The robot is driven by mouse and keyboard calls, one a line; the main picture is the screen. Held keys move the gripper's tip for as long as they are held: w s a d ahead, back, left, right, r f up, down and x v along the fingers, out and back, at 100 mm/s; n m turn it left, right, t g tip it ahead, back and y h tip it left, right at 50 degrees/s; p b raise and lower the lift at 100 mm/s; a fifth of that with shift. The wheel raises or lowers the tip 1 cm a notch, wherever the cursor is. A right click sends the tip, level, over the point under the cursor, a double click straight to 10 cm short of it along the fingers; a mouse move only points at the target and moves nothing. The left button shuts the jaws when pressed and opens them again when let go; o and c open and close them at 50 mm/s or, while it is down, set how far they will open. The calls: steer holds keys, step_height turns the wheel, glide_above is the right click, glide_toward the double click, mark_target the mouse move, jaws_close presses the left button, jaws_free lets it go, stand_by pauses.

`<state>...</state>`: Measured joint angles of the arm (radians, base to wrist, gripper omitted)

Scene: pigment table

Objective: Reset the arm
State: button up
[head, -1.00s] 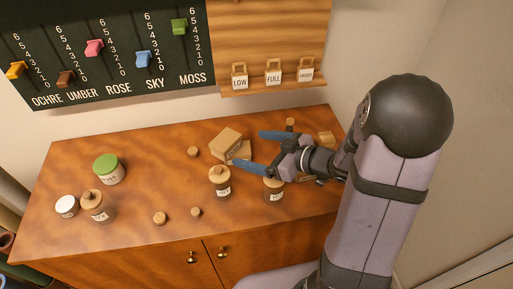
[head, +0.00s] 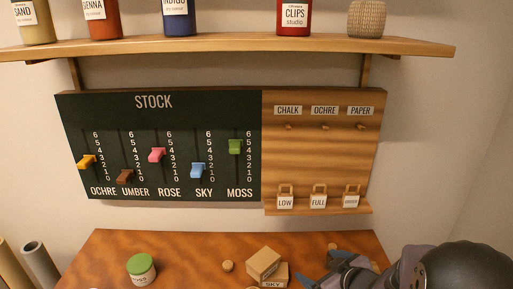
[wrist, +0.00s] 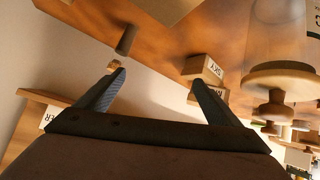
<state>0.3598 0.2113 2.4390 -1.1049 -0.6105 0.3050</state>
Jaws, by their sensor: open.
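My gripper (head: 325,268) is low at the right of the head view, over the back right of the wooden table (head: 110,250). In the wrist view my gripper (wrist: 160,85) shows two blue-grey fingers spread apart with nothing between them. The arm's dark rounded joint fills the lower right corner of the head view.
A jar with a green lid (head: 141,268) and a cork (head: 227,266) stand on the table. The stock board (head: 155,180) has coloured sliders. The wooden panel (head: 320,150) beside it has empty pegs and a ledge with tags. A shelf (head: 230,46) above holds several containers.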

steer(key=s+d+m+g+h, duration=0.1)
steer(key=s+d+h, duration=0.1)
steer(key=s+d+m+g+h, duration=0.2)
steer(key=s+d, duration=0.1)
steer(key=s+d+r+m+g+h, duration=0.1)
steer(key=s+d+m+g+h, duration=0.1)
steer(key=s, duration=0.1)
steer(key=shift+s+d+p, duration=0.2)
steer(key=shift+d+p, duration=0.05)
steer(key=shift+p, duration=0.1)
steer(key=s+a+f+m+g+y+p, duration=0.1)
steer(key=s+a+g, duration=0.4)
steer(key=s+a, duration=0.5)
steer(key=s+f+y, duration=0.1)
steer(key=s, duration=0.3)
steer(key=shift+a+f+m+y+p, duration=0.2)
steer(key=shift+m+y+p, duration=0.1)
steer(key=shift+m+p, duration=0.1)
